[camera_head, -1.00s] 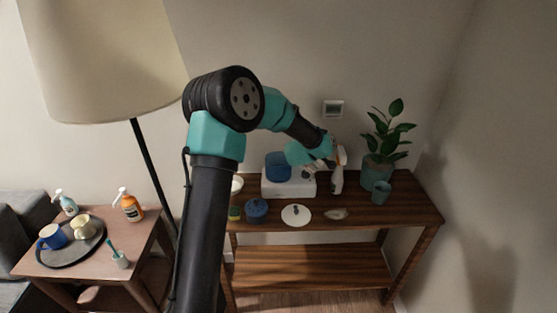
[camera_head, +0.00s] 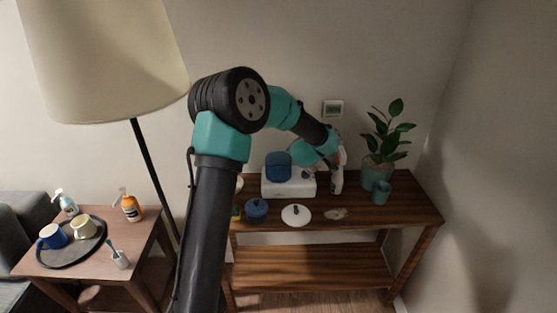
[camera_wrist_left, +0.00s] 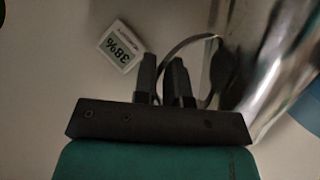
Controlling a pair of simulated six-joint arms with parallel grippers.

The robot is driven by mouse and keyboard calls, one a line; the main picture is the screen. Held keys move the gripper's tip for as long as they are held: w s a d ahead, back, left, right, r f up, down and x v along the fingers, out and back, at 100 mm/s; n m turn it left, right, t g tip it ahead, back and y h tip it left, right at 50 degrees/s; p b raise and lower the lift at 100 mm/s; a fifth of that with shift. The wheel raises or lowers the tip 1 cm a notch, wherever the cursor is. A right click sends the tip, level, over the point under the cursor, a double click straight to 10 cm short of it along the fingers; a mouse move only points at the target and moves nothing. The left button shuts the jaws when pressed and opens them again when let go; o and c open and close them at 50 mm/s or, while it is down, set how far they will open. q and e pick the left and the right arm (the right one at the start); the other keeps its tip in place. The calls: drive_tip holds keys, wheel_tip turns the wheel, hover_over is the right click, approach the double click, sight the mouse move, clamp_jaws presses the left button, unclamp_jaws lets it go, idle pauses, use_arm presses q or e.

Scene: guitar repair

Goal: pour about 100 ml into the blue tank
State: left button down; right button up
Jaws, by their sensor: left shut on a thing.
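The blue tank (camera_head: 278,166) sits upright on a white base (camera_head: 289,186) on the wooden console. It seems to show as a blue shape at the right edge of the left wrist view (camera_wrist_left: 306,108). My left gripper (camera_wrist_left: 164,75) is shut on the thin curved handle of a shiny metal jug (camera_wrist_left: 268,65). In the head view my wrist hangs beside the tank at its right, and hides most of the jug. The jug's contents are hidden. My right gripper is in neither view.
A white and orange spray bottle (camera_head: 339,172) stands close to my wrist. A potted plant (camera_head: 379,168) and a teal cup (camera_head: 381,192) are farther right. A blue lidded pot (camera_head: 257,209) and a white lid (camera_head: 296,214) lie in front. A small display (camera_head: 333,108) hangs on the wall.

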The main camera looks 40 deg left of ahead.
use_arm(q)
drive_tip(key=shift+w+d, duration=0.1)
drive_tip(key=shift+d, duration=0.05)
drive_tip(key=w+d+f+m+g+y, duration=0.2)
drive_tip(key=w+d+m+y, duration=0.1)
drive_tip(key=d+m, duration=0.2)
drive_tip(key=shift+d+m+y, duration=0.3)
drive_tip(key=shift+d+m, duration=0.1)
drive_tip(key=shift+d, duration=0.25)
idle(0.9)
drive_tip(key=shift+f, duration=0.1)
